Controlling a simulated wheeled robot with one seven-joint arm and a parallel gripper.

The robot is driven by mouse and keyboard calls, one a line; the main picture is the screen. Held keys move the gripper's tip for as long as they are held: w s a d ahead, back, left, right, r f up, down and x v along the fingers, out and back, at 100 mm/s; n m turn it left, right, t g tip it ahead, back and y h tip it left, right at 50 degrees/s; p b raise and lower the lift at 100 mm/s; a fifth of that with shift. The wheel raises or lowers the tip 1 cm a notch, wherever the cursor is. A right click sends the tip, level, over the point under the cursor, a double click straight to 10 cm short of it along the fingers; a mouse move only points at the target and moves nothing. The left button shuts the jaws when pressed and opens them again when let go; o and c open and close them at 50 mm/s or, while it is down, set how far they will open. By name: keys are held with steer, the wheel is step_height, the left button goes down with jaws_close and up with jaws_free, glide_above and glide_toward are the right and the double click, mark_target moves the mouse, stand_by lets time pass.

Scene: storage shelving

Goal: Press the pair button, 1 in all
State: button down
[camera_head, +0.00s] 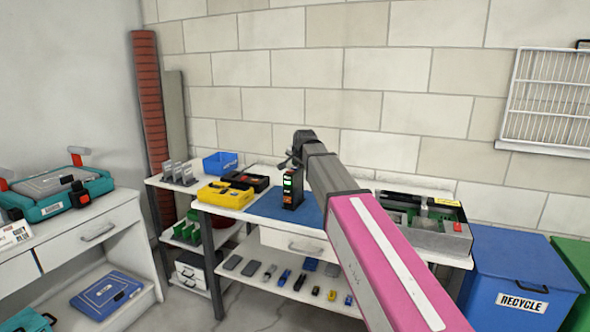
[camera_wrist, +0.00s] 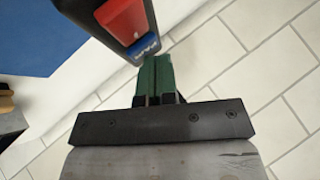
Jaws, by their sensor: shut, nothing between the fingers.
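A black upright device (camera_head: 292,188) with green lit displays and an orange-red patch stands on a blue mat (camera_head: 312,208) on the white workbench. In the wrist view the same black device (camera_wrist: 92,12) shows a red button (camera_wrist: 122,17) and, below it, a blue button (camera_wrist: 143,46) with small white lettering, too small to read surely. My gripper (camera_head: 291,163) is at the device's upper end in the head view. In the wrist view my gripper (camera_wrist: 155,60) has its green fingers shut and empty, with the tips close to the blue button. I cannot tell whether they touch it.
A yellow case (camera_head: 226,195) and a blue bin (camera_head: 220,163) stand left of the device. A grey open box (camera_head: 400,231) with green boards stands right, partly behind my arm. Several small devices lie on the lower shelf (camera_head: 262,277). A blue recycle bin (camera_head: 520,265) stands at right.

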mark_target(296, 168)
steer(key=shift+f, duration=0.1)
stand_by(0.6)
steer(key=shift+r, duration=0.8)
steer(key=shift+r, duration=2.5)
steer(key=shift+s, duration=0.1)
